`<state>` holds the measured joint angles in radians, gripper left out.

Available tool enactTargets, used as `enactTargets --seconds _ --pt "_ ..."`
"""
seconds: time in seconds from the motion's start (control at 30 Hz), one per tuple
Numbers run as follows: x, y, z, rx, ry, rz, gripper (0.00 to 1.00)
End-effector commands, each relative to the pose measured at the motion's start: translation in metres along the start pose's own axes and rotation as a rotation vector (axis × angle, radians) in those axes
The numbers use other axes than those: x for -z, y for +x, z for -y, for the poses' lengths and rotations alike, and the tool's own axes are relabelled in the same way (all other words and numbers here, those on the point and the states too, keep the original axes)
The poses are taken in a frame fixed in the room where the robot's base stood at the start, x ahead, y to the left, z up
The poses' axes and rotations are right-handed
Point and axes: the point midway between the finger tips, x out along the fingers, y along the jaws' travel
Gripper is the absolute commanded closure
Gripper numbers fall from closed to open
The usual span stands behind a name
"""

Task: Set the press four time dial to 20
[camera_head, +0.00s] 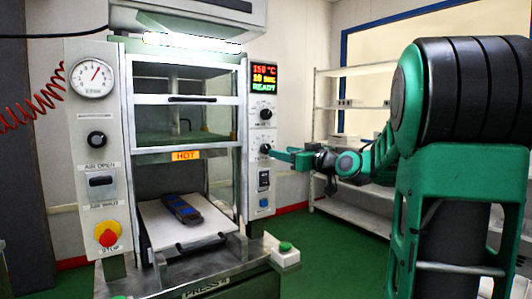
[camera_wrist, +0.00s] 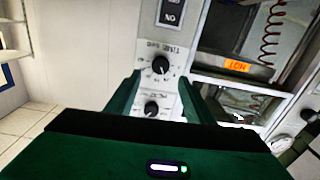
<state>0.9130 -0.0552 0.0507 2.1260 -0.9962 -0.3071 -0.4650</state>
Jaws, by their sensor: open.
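The press (camera_head: 186,125) stands at the left, with a control panel on its right post. The black time dial (camera_head: 265,149) is the lower of two dials there. It shows in the wrist view (camera_wrist: 160,65), where the panel appears upside down. My gripper (camera_head: 272,151) is open at the panel, level with the time dial. In the wrist view its two fingers (camera_wrist: 159,79) spread to either side, with the time dial just beyond the tips. I cannot tell whether they touch it. The display (camera_head: 264,78) reads 150 °C, 10 min and READY.
The heat dial (camera_head: 266,114) sits above the time dial and shows between the fingers in the wrist view (camera_wrist: 151,108). A switch (camera_head: 264,180) is below. A HOT label (camera_head: 186,155) marks the press. A dark mould (camera_head: 183,209) lies on its white tray (camera_head: 165,228).

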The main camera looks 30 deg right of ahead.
Motion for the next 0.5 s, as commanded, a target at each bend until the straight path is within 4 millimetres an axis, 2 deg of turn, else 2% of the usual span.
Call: enactTargets --seconds 0.1,0.3,0.5 --pt "-0.001 0.023 0.001 0.004 -0.001 0.0 0.52" --pt "0.0 0.056 0.002 0.003 -0.001 0.001 0.52" --pt "0.0 0.077 0.001 0.001 -0.001 0.001 0.52"
